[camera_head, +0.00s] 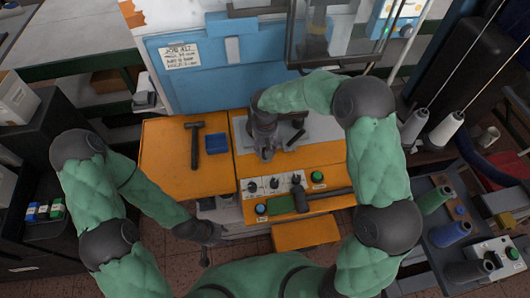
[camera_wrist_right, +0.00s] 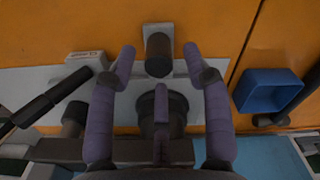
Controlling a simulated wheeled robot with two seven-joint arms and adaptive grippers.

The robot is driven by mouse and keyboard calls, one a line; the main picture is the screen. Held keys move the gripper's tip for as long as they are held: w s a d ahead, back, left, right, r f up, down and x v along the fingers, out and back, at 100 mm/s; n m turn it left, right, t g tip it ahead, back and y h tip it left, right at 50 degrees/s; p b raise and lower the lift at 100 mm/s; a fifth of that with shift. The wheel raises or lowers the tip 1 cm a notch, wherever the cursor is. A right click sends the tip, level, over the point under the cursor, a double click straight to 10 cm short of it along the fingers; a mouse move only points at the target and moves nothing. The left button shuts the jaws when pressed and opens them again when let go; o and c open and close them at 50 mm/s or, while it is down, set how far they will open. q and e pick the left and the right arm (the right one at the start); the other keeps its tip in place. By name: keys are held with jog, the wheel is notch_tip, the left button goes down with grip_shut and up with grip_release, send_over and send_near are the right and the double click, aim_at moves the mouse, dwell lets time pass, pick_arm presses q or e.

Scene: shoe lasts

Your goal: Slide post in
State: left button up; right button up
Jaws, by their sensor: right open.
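A short dark post (camera_wrist_right: 158,60) stands on a grey mount at the edge of a grey plate (camera_wrist_right: 140,84) in the right wrist view. My right gripper (camera_wrist_right: 162,65) is open, with its outer fingers to either side of the post and its middle finger below it in the picture. No hold on the post shows. A round black base (camera_wrist_right: 150,103) lies partly behind the middle finger. In the head view my right gripper (camera_head: 266,148) is over the plate and hides the post. My left gripper (camera_head: 212,236) hangs low by the orange table's front; its jaws are unclear.
A hammer (camera_head: 195,145) and blue tray (camera_head: 216,143) lie on the orange table (camera_head: 165,165). A black-handled bar (camera_wrist_right: 50,105) lies left of the gripper in the wrist view. A control panel (camera_head: 258,186) with knobs is in front; a blue machine (camera_head: 200,85) stands behind.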

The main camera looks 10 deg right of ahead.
jog(key=shift+f, duration=1.7)
grip_shut()
